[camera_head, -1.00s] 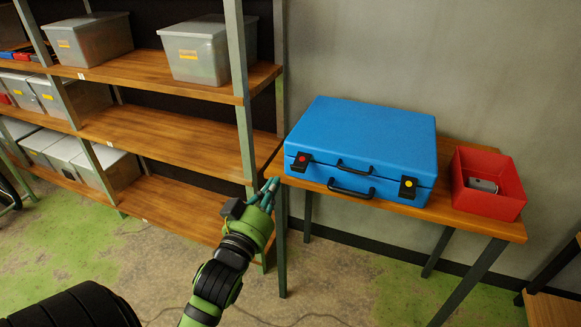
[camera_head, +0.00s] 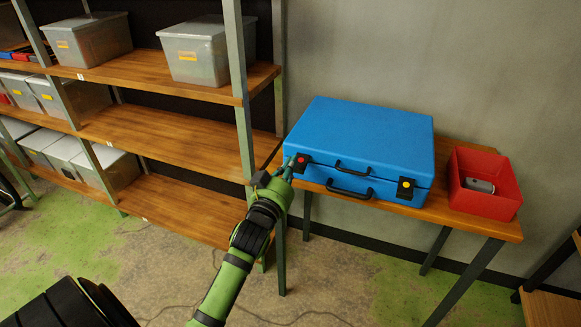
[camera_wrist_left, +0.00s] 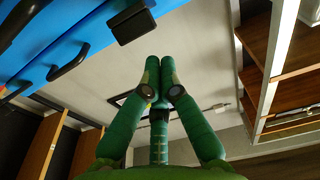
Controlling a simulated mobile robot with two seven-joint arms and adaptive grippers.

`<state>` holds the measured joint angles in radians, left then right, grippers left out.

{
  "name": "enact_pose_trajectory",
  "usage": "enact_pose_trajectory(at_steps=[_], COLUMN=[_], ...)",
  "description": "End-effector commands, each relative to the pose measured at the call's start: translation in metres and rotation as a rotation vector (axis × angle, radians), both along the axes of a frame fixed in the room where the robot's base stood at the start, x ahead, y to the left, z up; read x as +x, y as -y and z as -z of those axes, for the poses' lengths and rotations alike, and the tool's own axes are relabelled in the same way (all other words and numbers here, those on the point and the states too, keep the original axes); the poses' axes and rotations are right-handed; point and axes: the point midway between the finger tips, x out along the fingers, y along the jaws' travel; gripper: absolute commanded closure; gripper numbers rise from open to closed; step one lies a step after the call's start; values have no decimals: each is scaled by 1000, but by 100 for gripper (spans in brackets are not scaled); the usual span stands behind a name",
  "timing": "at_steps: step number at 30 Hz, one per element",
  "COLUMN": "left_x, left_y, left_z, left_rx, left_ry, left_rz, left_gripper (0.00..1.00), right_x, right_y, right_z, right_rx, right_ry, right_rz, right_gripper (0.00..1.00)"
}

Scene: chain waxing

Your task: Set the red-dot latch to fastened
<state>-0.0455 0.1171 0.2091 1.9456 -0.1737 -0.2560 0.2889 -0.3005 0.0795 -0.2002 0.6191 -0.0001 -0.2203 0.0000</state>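A blue case (camera_head: 362,140) lies closed on a wooden table. The red-dot latch (camera_head: 302,161) is a black piece at its front left corner; in the left wrist view the black latch piece (camera_wrist_left: 130,25) stands out from the blue case, its dot out of sight. I cannot tell whether it is fastened. A yellow-dot latch (camera_head: 406,189) is at the front right. My left gripper (camera_head: 288,168) is just left of the red-dot latch, apparently shut and empty; its green fingertips (camera_wrist_left: 160,75) sit together in the wrist view. My right gripper is not in view.
Two black handles (camera_head: 349,190) are on the case front. A red bin (camera_head: 485,205) with a grey object stands right of the case on the table (camera_head: 440,212). A shelf rack (camera_head: 240,95) with grey boxes stands close left of my gripper.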

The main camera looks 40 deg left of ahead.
Motion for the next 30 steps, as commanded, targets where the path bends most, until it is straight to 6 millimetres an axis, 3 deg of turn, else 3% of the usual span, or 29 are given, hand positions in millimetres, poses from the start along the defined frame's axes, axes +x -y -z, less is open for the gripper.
enact_pose_trajectory(at_steps=[5, 17, 30], left_x=[3, 4, 3], left_y=[-1, -1, -1], left_z=[10, 11, 17], left_rx=[0, 1, 14], left_ry=[1, 4, 55], left_rz=[-1, 0, -1], left_gripper=[100, 100, 100], right_x=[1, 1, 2], right_y=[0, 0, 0], right_z=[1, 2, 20], right_rx=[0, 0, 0], right_ry=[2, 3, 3], right_rz=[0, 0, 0], right_gripper=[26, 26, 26])
